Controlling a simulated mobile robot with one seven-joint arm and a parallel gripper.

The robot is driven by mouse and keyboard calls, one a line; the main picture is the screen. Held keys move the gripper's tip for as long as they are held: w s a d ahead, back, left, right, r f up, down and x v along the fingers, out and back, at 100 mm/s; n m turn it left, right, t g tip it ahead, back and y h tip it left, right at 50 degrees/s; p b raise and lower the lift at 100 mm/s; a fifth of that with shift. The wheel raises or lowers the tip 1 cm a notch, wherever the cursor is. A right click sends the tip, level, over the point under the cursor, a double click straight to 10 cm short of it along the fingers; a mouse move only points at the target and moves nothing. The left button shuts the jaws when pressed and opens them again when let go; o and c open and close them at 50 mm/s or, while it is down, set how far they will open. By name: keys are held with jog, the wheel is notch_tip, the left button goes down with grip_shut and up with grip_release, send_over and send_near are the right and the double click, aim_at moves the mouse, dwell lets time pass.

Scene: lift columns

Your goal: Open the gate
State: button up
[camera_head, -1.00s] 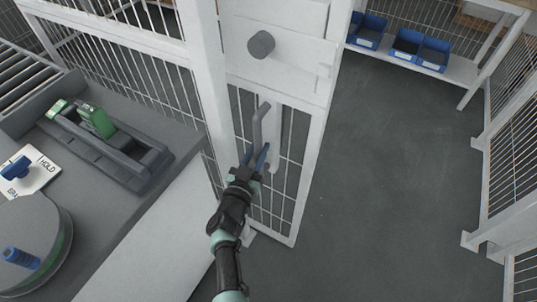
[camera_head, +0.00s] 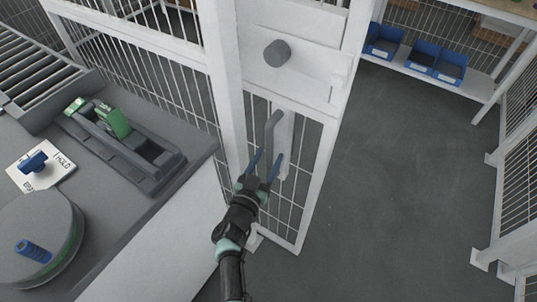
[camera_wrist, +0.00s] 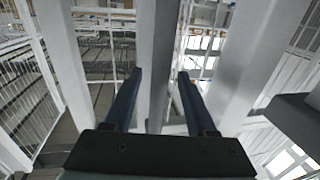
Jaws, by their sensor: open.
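The gate (camera_head: 319,170) is a white frame with a wire-mesh lower panel and a solid white upper plate, beside a white post. A round grey knob (camera_head: 277,53) sits on the plate. Below it is a grey bent handle (camera_head: 270,135) on a pale mounting strip. My gripper (camera_head: 266,162) is open at the handle's lower part, with a blue finger on either side. In the wrist view, a grey upright bar, seemingly the handle (camera_wrist: 157,65), stands between the open fingers (camera_wrist: 158,85). Contact with either finger cannot be told.
On the left, a grey bench (camera_head: 95,215) holds a green-handled device (camera_head: 120,140), a HOLD sign with a blue knob (camera_head: 40,165) and a round turntable (camera_head: 40,240). Clear dark floor (camera_head: 400,190) lies right of the gate. Blue bins (camera_head: 420,57) stand on a back shelf.

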jog(key=p+v, duration=0.4)
jog(key=v, duration=0.8)
jog(key=w+a+r+t+y, duration=0.2)
jog(key=w+r, duration=0.1)
jog(key=r, duration=0.6)
jog(key=w+a+r+n+t+y, duration=0.15)
jog(key=w+r, duration=0.25)
jog(key=r, duration=0.5)
jog(key=w+a+r+m+t+y, duration=0.1)
jog(key=w+a+r+t+y, duration=0.15)
jog(key=r, duration=0.65)
notch_tip(320, 180, up, 22)
jog(key=s+n+t+y+p, duration=0.1)
jog(key=s+n+t+y, duration=0.15)
jog(key=n+y, duration=0.2)
jog(key=s+d+r+h, duration=0.1)
jog(key=s+d+r, duration=0.2)
jog(key=s+r, duration=0.2)
jog(key=s+d+r+t+h, duration=0.1)
jog(key=s+d+r, duration=0.2)
jog(key=s+r, duration=0.3)
jog(key=s+d+r+t+h, duration=0.1)
jog(key=s+d+r, duration=0.3)
jog(key=r, duration=0.6)
jog(key=s+p, duration=0.1)
jog(key=s, duration=0.1)
jog(key=shift+s, duration=0.25)
